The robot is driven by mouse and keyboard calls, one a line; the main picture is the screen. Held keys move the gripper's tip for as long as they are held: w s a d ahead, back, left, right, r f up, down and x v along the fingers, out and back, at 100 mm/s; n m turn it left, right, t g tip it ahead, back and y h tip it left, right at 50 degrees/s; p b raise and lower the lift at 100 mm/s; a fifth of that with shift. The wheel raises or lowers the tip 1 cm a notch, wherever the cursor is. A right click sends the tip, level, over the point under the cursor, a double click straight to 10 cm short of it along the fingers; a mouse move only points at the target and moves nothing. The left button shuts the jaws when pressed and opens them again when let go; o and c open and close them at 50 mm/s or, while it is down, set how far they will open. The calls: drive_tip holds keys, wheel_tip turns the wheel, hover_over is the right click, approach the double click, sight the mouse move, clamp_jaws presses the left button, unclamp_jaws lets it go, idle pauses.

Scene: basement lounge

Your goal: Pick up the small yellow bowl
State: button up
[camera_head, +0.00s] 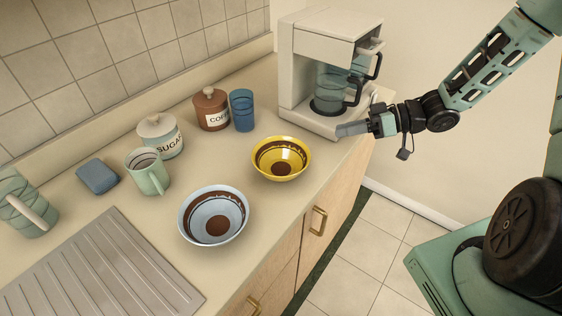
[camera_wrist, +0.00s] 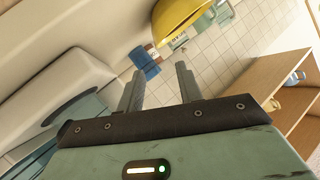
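The small yellow bowl (camera_head: 282,158) has a brown inner band and brown centre. It stands upright on the counter, left of my gripper in the head view. In the wrist view the yellow bowl (camera_wrist: 184,16) shows in part at the top edge, beyond the fingertips. My gripper (camera_head: 350,129) is in front of the coffee machine, apart from the bowl. In the wrist view my gripper (camera_wrist: 160,78) has its two fingers apart with nothing held between them.
The white coffee machine (camera_head: 313,68) with its glass jug is close behind my gripper. A blue-grey bowl (camera_head: 214,214), a coffee jar (camera_head: 210,109), a blue cup (camera_head: 242,110), a sugar jar (camera_head: 161,136) and a green mug (camera_head: 147,172) are on the counter. Counter (camera_head: 315,170) right of the bowl is clear.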

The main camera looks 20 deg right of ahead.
drive_tip(key=p, duration=0.2)
approach(288, 140)
drive_tip(key=x, duration=0.4)
drive_tip(key=shift+a+f, duration=0.25)
drive_tip(key=shift+a, duration=0.1)
drive_tip(key=p+x, duration=0.1)
drive_tip(key=x, duration=0.3)
drive_tip(key=shift+w+a, duration=0.2)
drive_tip(key=shift+w+a+f, duration=0.15)
drive_tip(key=shift+a, duration=0.15)
clamp_jaws()
